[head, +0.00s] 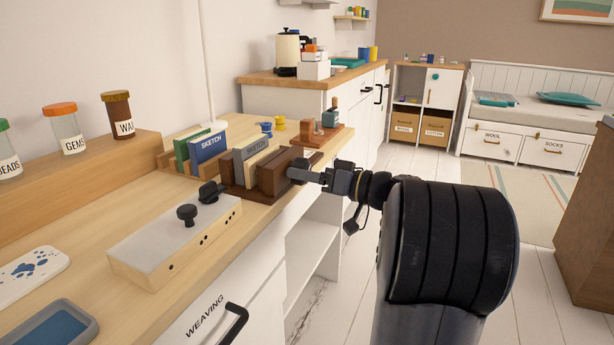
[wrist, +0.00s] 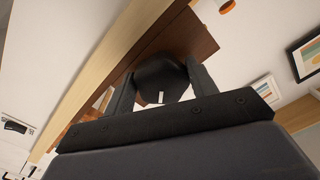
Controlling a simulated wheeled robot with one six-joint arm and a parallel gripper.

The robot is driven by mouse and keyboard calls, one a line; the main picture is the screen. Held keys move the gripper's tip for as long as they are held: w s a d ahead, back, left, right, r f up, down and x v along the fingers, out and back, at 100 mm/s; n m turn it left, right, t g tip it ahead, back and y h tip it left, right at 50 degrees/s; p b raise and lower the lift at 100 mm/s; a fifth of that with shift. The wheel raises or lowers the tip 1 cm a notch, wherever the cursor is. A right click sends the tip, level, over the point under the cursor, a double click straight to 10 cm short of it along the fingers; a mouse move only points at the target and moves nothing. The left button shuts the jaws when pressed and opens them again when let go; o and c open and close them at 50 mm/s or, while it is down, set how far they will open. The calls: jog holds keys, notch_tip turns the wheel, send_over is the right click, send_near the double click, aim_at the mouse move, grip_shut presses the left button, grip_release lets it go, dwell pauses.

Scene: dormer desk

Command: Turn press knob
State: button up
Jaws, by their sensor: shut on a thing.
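The press (head: 272,176) is a dark brown wooden block near the desk's right edge in the head view. Its brown face also shows in the wrist view (wrist: 183,36). My gripper (head: 298,172) reaches it from the right. In the wrist view a black rounded knob (wrist: 160,78) with a small white mark sits between the fingers of my gripper (wrist: 161,88), against the brown wood. The fingers are closed on its two sides. In the head view the knob is mostly hidden by my gripper.
A pale box (head: 178,240) with black knobs on top stands left of the press. Sketch books (head: 208,146) stand in a rack behind. A wooden stand (head: 320,134) lies beyond. White drawers with a black handle (head: 232,325) front the desk. The floor to the right is open.

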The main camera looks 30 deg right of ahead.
jog(key=shift+f, duration=0.1)
jog(key=o, duration=1)
jog(key=p+v, duration=0.3)
jog(key=v, duration=0.8)
jog(key=shift+w, duration=0.1)
jog(key=b+x, duration=0.3)
jog(key=x, duration=0.8)
jog(key=shift+m, duration=0.3)
